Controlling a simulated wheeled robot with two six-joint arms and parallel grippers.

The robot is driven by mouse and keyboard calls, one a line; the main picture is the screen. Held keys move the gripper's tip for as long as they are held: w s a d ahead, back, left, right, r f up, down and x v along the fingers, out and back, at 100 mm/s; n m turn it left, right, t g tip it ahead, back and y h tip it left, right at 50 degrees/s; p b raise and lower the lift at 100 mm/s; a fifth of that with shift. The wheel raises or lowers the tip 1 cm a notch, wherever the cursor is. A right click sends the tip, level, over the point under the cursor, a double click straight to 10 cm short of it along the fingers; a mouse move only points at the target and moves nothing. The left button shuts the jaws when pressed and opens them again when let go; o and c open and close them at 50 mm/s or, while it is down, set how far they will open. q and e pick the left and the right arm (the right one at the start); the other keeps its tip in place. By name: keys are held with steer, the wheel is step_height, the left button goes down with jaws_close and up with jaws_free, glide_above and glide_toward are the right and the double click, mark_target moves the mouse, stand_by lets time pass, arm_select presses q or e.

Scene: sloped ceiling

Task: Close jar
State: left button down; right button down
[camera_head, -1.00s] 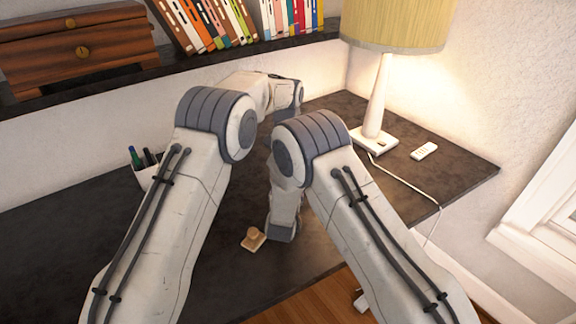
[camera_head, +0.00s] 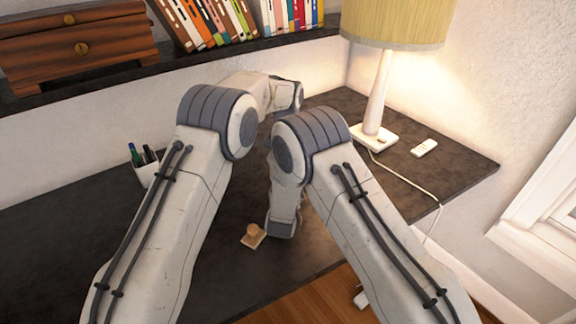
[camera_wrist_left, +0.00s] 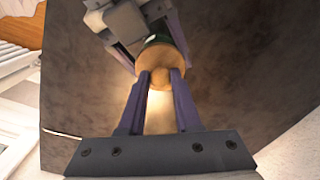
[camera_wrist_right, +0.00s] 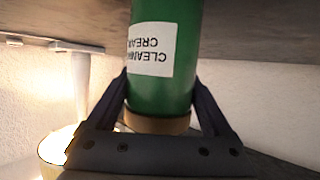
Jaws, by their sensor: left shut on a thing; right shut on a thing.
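The green jar (camera_wrist_right: 166,88), with a white "cleaning cream" label, shows in the right wrist view, where the picture is upside down. My right gripper (camera_wrist_right: 160,78) is shut on the jar, one finger on each side. A wooden lid (camera_wrist_left: 160,62) shows in the left wrist view against the jar's top; whether it is fully seated I cannot tell. My left gripper (camera_wrist_left: 160,77) is shut on the lid's knob. The lid's edge also shows in the right wrist view (camera_wrist_right: 158,123). In the head view my arms hide both grippers, the jar and the lid.
A small wooden piece with a knob (camera_head: 252,235) lies on the dark desk (camera_head: 60,235) near its front edge. A pen cup (camera_head: 145,165) stands left, a lamp (camera_head: 375,105) back right, beside a white remote (camera_head: 424,148). A shelf with books (camera_head: 205,25) runs behind.

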arm_select(q)
steer(key=c, duration=0.5)
jaws_free()
step_height(320, 180, up, 12)
arm_select(e)
jaws_free()
